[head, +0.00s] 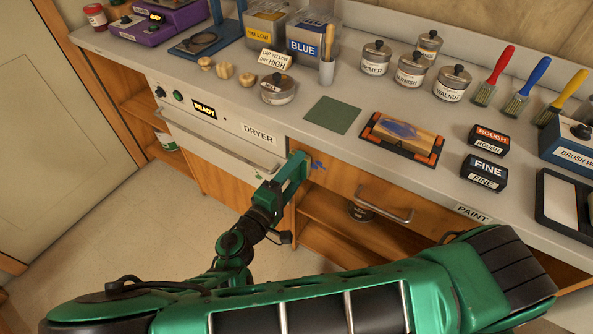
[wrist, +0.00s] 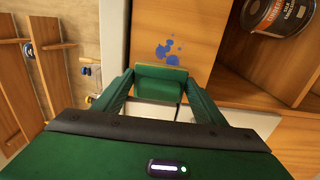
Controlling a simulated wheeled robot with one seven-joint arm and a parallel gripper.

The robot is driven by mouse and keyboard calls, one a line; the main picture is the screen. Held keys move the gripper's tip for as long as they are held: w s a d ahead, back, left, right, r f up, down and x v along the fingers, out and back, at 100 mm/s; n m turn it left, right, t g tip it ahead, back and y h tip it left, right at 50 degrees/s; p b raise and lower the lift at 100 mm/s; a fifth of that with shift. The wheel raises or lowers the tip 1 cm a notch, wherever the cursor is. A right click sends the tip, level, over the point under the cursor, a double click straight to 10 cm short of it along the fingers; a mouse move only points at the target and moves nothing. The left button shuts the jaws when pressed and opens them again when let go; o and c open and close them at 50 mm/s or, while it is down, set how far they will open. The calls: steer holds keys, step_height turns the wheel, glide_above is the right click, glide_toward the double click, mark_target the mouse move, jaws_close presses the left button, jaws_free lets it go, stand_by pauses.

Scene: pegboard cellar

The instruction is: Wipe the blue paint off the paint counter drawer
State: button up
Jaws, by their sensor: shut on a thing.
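The paint counter drawer (head: 345,182) has a wooden front with a metal handle, and it looks shut. Blue paint (head: 318,165) marks the left end of its front; in the wrist view the blue paint (wrist: 168,50) is several splotches. My gripper (head: 297,170) is at the drawer's left end, next to the paint. In the wrist view my gripper (wrist: 158,90) is shut on a green pad (wrist: 160,72) with a thin yellowish edge. The pad sits just beside the splotches; I cannot tell whether it touches the wood.
The dryer (head: 215,125) with its long handle is left of the drawer. An open shelf with a can (head: 360,212) lies below the drawer. On the counter above are a green mat (head: 333,115), a painted board in an orange-black tray (head: 375,147), tins and brushes.

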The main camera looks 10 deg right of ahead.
mark_target(318, 163)
steer(key=shift+x, duration=0.95)
stand_by(0.3)
steer(key=shift+s, duration=0.1)
steer(key=shift+s+d, duration=1.1)
steer(key=shift+d, duration=0.2)
steer(key=shift+s+d, duration=0.55)
steer(key=shift+d, duration=0.3)
steer(key=shift+s+d, duration=0.55)
steer(key=shift+d, duration=0.3)
steer(key=shift+w+a, duration=0.6)
steer(key=shift+a, duration=0.25)
steer(key=shift+w+a, duration=0.6)
steer(key=shift+a, duration=0.25)
steer(key=shift+w+a, duration=1.15)
steer(key=shift+a, duration=0.15)
steer(key=shift+v, duration=3)
